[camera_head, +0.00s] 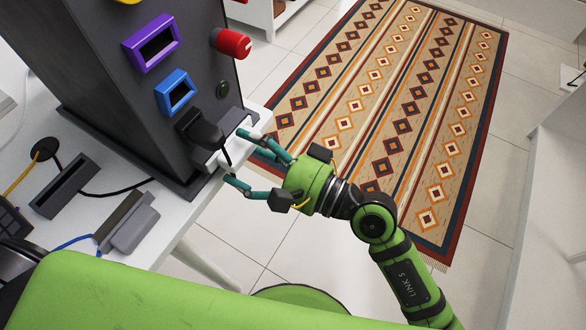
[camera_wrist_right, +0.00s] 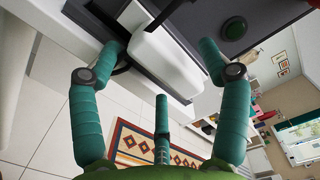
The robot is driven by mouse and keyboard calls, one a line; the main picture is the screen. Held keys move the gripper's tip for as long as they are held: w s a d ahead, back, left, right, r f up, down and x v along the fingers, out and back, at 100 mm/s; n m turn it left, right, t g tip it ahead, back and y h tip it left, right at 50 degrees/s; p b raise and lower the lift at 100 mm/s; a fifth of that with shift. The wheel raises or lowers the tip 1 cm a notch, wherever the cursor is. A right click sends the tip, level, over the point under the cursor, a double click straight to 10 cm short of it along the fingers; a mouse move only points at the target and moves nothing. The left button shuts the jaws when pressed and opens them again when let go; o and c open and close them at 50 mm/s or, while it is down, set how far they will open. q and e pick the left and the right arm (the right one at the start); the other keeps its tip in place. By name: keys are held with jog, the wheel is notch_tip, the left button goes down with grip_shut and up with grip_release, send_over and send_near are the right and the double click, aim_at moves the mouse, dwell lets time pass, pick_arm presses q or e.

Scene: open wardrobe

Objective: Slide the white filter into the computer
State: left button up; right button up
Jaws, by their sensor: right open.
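The dark grey computer (camera_head: 125,85) stands upright on a white table. Its front has coloured ports and a red knob. The white filter (camera_head: 205,158) sits low at the computer's front, and in the right wrist view it is a white block (camera_wrist_right: 160,55) against the dark front. I cannot tell how far in it is. My right gripper (camera_head: 235,157) is open, with its teal fingers spread on either side of the filter. It also shows in the right wrist view (camera_wrist_right: 158,48). I cannot tell whether any finger touches the filter. My left gripper is out of view.
A purple-framed port (camera_head: 152,43), a blue-framed port (camera_head: 175,92) and a red knob (camera_head: 232,43) are on the front. Grey parts and cables lie left of the computer on the white table (camera_head: 150,235). A patterned rug (camera_head: 385,110) covers open floor.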

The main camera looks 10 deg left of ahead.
jog(key=v, duration=1.1)
jog(key=shift+s+d, duration=0.15)
jog(key=shift+d, duration=0.2)
